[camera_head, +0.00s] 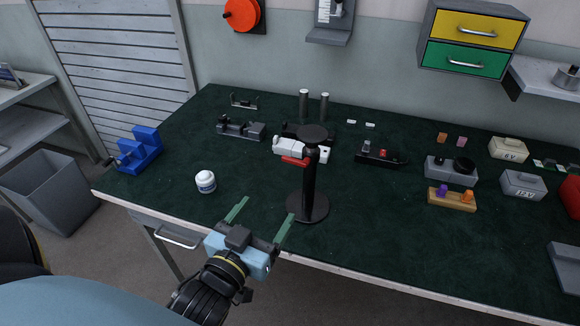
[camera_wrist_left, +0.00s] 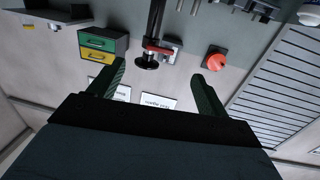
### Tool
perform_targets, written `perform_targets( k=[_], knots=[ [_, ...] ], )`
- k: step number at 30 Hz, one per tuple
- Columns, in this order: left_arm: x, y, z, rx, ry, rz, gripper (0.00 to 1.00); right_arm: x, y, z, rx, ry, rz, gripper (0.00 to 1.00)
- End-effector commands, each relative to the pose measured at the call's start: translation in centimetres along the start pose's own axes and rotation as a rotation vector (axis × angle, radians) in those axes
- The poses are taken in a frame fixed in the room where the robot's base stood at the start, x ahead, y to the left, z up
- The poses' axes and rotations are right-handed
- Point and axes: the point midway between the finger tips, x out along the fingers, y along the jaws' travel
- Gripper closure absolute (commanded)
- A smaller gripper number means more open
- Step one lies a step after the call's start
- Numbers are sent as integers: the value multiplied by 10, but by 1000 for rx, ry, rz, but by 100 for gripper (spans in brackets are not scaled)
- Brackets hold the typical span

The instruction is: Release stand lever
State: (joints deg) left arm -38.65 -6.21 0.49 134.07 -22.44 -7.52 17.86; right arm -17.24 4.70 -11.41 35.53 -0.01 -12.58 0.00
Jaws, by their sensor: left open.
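The black stand (camera_head: 309,185) has a round base and a flat round top, and stands upright near the front edge of the green bench. A red lever (camera_head: 296,161) sticks out to the left from its upper post. My left gripper (camera_head: 266,209) is open and empty, with green fingers spread, in front and left of the stand's base. The fingers are apart from the stand and lever. In the left wrist view the picture is upside down; the stand (camera_wrist_left: 153,30) and its red lever (camera_wrist_left: 160,50) show beyond the gap between the fingers (camera_wrist_left: 160,78). My right gripper is not in view.
A white jar (camera_head: 206,182) stands left of the gripper, and a blue fixture (camera_head: 139,150) farther left. A white-and-grey part (camera_head: 285,148) lies behind the stand. Grey boxes (camera_head: 450,171) and a tan block (camera_head: 452,199) are on the right. The bench front between stand and block is clear.

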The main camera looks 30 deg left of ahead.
Motion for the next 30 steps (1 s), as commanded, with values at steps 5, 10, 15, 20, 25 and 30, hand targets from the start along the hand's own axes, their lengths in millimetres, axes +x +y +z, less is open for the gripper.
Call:
perform_targets(
  k=[5, 10, 15, 20, 25, 30],
  knots=[
    [2, -4, -19, 1, 37, -10, 23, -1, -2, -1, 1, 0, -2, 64],
    [22, -4, -20, 2, 40, -9, 23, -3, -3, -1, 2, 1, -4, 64],
    [52, -4, -22, 2, 39, -9, 23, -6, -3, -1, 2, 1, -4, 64],
    [81, -5, -22, 3, 38, -9, 23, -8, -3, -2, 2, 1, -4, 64],
    [108, -5, -23, 1, 36, -9, 23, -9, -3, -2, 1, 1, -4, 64],
    [125, -5, -22, 2, 35, -9, 23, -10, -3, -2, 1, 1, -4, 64]
  ],
)
